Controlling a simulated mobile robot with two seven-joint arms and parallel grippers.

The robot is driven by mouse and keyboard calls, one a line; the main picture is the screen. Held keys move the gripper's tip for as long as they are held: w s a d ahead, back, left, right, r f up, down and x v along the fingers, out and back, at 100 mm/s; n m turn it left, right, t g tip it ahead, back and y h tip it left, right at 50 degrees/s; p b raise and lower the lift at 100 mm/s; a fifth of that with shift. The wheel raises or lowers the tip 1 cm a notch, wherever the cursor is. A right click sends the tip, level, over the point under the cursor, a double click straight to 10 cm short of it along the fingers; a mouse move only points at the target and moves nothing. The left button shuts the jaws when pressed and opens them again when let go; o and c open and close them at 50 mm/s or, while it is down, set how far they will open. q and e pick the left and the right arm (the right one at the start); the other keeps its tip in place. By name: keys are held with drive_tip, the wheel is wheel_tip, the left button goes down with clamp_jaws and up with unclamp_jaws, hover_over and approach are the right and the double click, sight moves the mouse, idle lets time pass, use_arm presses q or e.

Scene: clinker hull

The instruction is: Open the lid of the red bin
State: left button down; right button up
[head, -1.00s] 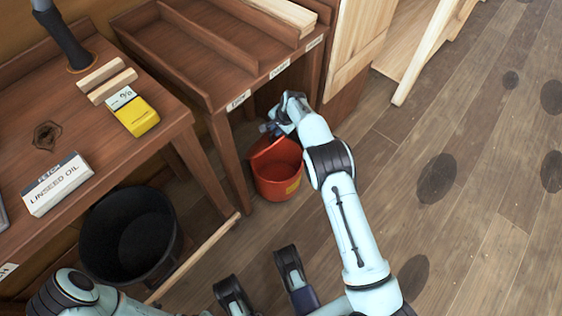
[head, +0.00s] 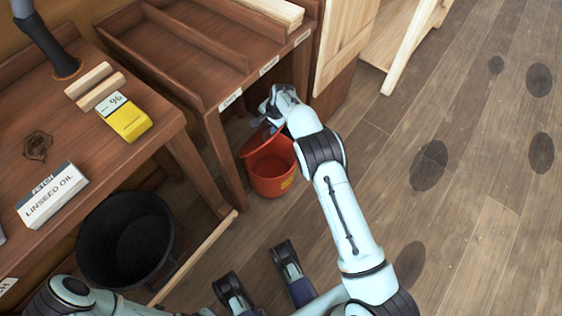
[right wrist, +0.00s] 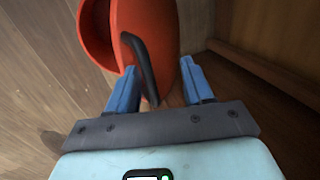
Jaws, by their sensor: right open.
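The red bin (head: 272,182) stands on the floor in front of the bench. Its lid (head: 255,140) is tilted up at the back left, and the bin's inside shows. In the right wrist view the bin (right wrist: 92,35) is at the upper left with its dark inside showing. The lid (right wrist: 155,35) carries a black handle (right wrist: 140,62). My right gripper (head: 266,116) is at the lid, behind the bin's mouth. In the right wrist view its blue fingers (right wrist: 158,72) are spread, with the handle between them, close to the left finger. Whether they touch it is unclear.
A black bucket (head: 128,245) stands left of the bin. Workbenches with a linseed oil box (head: 52,197) and a yellow box (head: 128,122) are at the left. A bench leg (head: 222,165) is close beside the bin. Open plank floor (head: 465,210) lies to the right.

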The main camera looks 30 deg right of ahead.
drive_tip(key=p+v, duration=0.4)
drive_tip(key=v, duration=0.3)
drive_tip(key=shift+p, duration=0.35)
